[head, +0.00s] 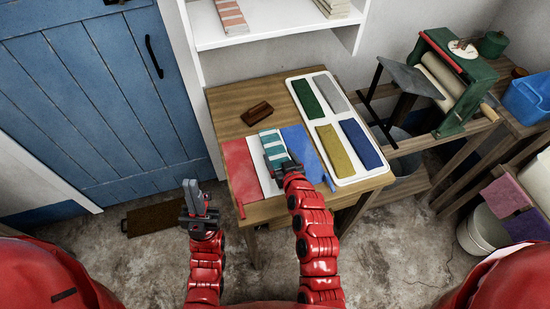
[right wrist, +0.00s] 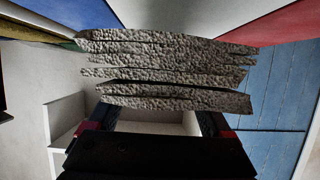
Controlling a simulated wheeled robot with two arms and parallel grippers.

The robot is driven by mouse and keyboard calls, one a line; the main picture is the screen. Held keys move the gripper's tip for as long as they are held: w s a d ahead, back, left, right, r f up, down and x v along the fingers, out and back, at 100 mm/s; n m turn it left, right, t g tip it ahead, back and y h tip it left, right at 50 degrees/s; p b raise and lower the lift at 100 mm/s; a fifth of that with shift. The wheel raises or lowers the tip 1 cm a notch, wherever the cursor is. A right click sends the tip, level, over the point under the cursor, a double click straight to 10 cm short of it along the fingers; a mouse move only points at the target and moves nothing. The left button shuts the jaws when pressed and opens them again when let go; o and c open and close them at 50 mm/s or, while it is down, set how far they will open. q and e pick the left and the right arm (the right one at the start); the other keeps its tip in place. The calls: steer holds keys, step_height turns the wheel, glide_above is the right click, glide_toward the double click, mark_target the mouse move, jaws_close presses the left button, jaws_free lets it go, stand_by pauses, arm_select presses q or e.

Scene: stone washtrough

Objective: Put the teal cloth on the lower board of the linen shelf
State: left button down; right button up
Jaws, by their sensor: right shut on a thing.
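The teal cloth (head: 270,144) is a folded, teal-and-white striped bundle over the wooden table in the head view. My right gripper (head: 279,165) is shut on its near end. In the right wrist view a grey, rough, layered thing (right wrist: 165,65) spans the fingers; it looks like the cloth's folded edge, its teal not showing. I cannot tell whether the cloth touches the table. The white linen shelf's visible board (head: 275,33) is at the top of the head view, behind the table. My left gripper (head: 197,195) is empty in front of the table; its finger gap is unclear.
On the table, red (head: 240,168), white and blue (head: 299,142) strips lie by the cloth. A green mangle (head: 465,85) stands right.

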steer(key=s+d+b, duration=0.1)
steer(key=s+d, duration=0.1)
steer(key=s+d+b, duration=0.1)
steer(key=s+d, duration=0.1)
steer(key=s, duration=0.1)
steer(key=s+d+b, duration=0.1)
steer(key=s+d, duration=0.1)
steer(key=s, duration=0.1)
steer(key=shift+s+d+r+b, duration=0.1)
steer(key=shift+d+r+b, duration=0.05)
steer(key=shift+r+b, duration=0.2)
steer(key=shift+s+d+r, duration=0.2)
steer(key=shift+s+d, duration=0.15)
steer(key=shift+s, duration=0.15)
steer(key=shift+s+d+r, duration=0.15)
steer(key=shift+s+d, duration=0.15)
steer(key=shift+s, duration=0.15)
steer(key=shift+s+d+p, duration=0.3)
steer(key=shift+s, duration=0.25)
steer(key=shift+w+d+r+m+t+h, duration=0.2)
steer(key=shift+w+r+m+h, duration=0.1)
steer(key=shift+w, duration=0.15)
steer(key=shift+w+d+r+m+t+h, duration=0.1)
steer(key=shift+w+d+r+m+h, duration=0.15)
steer(key=shift+w, duration=0.35)
steer(key=shift+w+r+m+h, duration=0.1)
steer(key=shift+w+m+h, duration=0.15)
steer(key=shift+h, duration=0.1)
